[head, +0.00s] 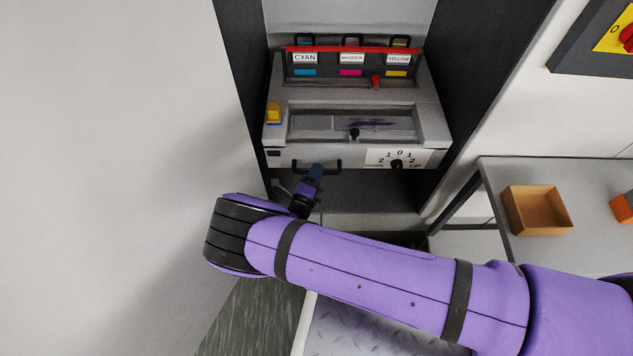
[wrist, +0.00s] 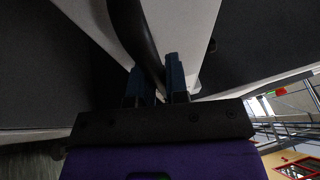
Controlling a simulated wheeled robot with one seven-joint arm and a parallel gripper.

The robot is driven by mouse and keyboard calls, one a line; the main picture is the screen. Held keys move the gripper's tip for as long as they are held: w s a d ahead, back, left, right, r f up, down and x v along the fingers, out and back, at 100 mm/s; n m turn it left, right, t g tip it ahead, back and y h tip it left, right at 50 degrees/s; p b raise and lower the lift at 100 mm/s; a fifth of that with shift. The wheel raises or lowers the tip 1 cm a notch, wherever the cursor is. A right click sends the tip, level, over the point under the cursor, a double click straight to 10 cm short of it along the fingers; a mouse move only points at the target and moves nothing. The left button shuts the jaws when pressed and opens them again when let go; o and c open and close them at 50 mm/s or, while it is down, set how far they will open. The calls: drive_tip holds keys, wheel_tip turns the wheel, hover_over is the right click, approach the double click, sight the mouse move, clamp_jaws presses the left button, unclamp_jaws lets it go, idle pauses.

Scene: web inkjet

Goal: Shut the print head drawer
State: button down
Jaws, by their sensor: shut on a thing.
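The print head drawer (head: 345,155) is a grey unit standing out from a dark bay in the head view. Its front carries a black bar handle (head: 300,164) at the left and a dial (head: 397,164) with a number plate at the right. My gripper (head: 316,170) is at the handle, below the drawer's front edge. In the wrist view, the blue fingers of my gripper (wrist: 158,85) are shut on the black handle (wrist: 140,35), which runs between them. The fingertips are partly hidden by the handle in the head view.
Cartridges labelled CYAN (head: 305,58), MAGENTA (head: 351,58) and YELLOW (head: 398,58) stand at the drawer's back under a red bar (head: 352,49). A yellow part (head: 273,112) sits at its left edge. A side table (head: 500,240) with a tan tray (head: 515,218) is at the right.

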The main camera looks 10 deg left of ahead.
sight(316, 160)
drive_tip(key=shift+w+a, duration=0.2)
drive_tip(key=shift+w, duration=0.6)
drive_tip(key=shift+w+a, duration=0.2)
drive_tip(key=shift+w, duration=0.55)
drive_tip(key=shift+w+a, duration=0.2)
drive_tip(key=shift+w, duration=0.6)
drive_tip(key=shift+r, duration=0.1)
drive_tip(key=c, duration=1.1)
unclamp_jaws()
drive_tip(key=shift+w, duration=0.15)
drive_tip(key=shift+c, duration=0.2)
drive_tip(key=v, duration=1.1)
drive_tip(key=shift+w, duration=0.1)
